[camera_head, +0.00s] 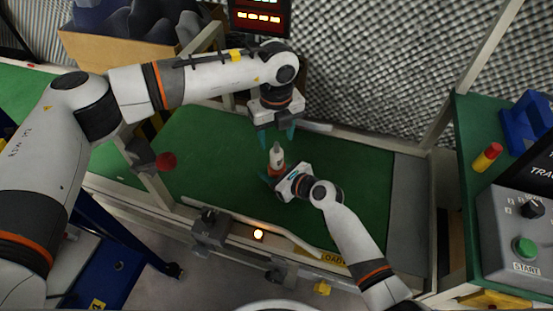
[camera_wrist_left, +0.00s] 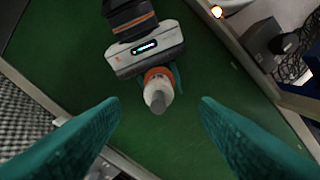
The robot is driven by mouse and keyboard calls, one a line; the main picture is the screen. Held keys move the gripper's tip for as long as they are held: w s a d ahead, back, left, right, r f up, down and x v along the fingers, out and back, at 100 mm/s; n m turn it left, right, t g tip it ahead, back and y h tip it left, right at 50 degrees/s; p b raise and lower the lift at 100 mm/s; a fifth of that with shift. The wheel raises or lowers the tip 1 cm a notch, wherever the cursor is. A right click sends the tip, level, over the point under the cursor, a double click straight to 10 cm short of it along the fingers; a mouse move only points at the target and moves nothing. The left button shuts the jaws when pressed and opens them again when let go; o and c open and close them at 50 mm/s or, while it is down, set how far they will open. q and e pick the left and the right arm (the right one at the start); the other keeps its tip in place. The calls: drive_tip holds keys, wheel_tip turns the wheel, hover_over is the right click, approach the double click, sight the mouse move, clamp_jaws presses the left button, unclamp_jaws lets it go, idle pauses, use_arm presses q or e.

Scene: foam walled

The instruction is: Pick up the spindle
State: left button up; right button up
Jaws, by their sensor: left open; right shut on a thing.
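The spindle (camera_head: 276,156) has a whitish, tapering upper body and an orange base. It stands over the green mat of the conveyor in the head view. It also shows in the left wrist view (camera_wrist_left: 158,90), seen from above with its grey tip toward the camera. My right gripper (camera_head: 271,177) is shut on the spindle at its lower, orange part. My left gripper (camera_head: 274,134) is open and empty, with teal fingers pointing down just above the spindle's tip. In the left wrist view its two fingers (camera_wrist_left: 160,115) lie apart on either side of the spindle, not touching it.
The green conveyor surface (camera_head: 350,180) is mostly bare around the grippers. A metal rail with a lit orange lamp (camera_head: 258,234) runs along the near edge. A control box (camera_head: 520,235) with a green button stands at the right. A cardboard box (camera_head: 120,50) stands at the back left.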

sight(276, 152)
use_arm(q)
wheel_tip(276, 152, down, 9)
drive_tip(key=shift+r, duration=0.2)
drive_tip(key=c, duration=1.2)
wheel_tip(276, 152, up, 10)
use_arm(e)
drive_tip(key=shift+f, duration=0.1)
drive_tip(key=o, duration=1.1)
